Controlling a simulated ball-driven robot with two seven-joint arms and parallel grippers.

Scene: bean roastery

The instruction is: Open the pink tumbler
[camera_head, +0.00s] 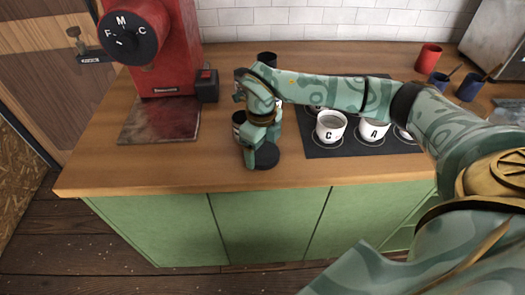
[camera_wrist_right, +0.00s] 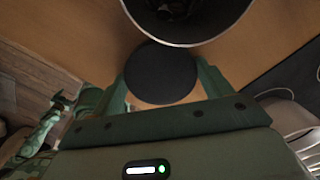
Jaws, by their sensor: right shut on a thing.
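My right gripper (camera_head: 258,160) is shut on a flat black round lid (camera_head: 265,155), held level near the counter's front edge. In the right wrist view the lid (camera_wrist_right: 160,72) sits between the two green fingers. A dark, open-topped vessel with a shiny rim (camera_wrist_right: 192,42) stands just beyond it, apart from the lid. It appears to be the tumbler; in the head view only a dark bit of it (camera_head: 239,117) shows behind my gripper. No pink shows on it, and most of its wall is hidden.
A red grinder (camera_head: 170,45) stands at the left on the wooden counter (camera_head: 100,165). White lettered cups (camera_head: 331,127) stand on a dark mat (camera_head: 345,150) to the right. A dark cup (camera_head: 267,59) is behind my wrist. The counter's front left is clear.

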